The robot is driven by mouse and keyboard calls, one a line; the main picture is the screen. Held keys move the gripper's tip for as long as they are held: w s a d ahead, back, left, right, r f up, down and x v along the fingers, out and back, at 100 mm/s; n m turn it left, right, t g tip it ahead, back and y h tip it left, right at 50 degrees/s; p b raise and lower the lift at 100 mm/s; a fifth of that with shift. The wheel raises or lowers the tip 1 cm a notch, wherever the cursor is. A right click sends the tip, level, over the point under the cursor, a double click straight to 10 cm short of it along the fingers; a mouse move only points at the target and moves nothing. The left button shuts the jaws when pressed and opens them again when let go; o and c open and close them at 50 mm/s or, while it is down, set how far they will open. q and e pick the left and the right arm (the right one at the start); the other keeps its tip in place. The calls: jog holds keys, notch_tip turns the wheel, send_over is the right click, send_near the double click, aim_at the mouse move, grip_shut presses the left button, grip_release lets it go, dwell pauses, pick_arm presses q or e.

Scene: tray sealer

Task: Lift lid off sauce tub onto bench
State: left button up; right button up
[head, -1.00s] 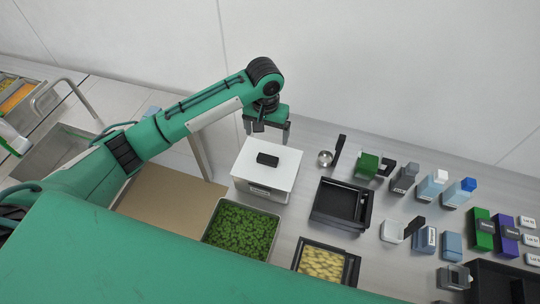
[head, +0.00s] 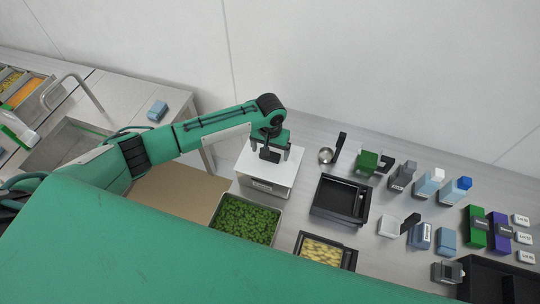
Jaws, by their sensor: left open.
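The sauce tub (head: 262,186) is a white box with a dark label on its front, standing on the bench. Its flat white lid (head: 286,168) is on top, with a black block handle (head: 270,155) in the middle. My left gripper (head: 268,150) points down over the lid, its fingers open around or just above the handle. I cannot tell whether the fingers touch it. The gripper partly hides the handle and the lid's back part. My right gripper is not in view.
A tray of green herbs (head: 246,220) stands right in front of the tub, and a black tray (head: 341,200) is to its right. A metal ladle (head: 327,156) lies behind that. A brown board (head: 175,195) lies left.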

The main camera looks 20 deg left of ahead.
pick_arm(q)
jog(key=shift+f, duration=1)
jog(key=shift+c, duration=0.2)
jog(key=c, duration=1.1)
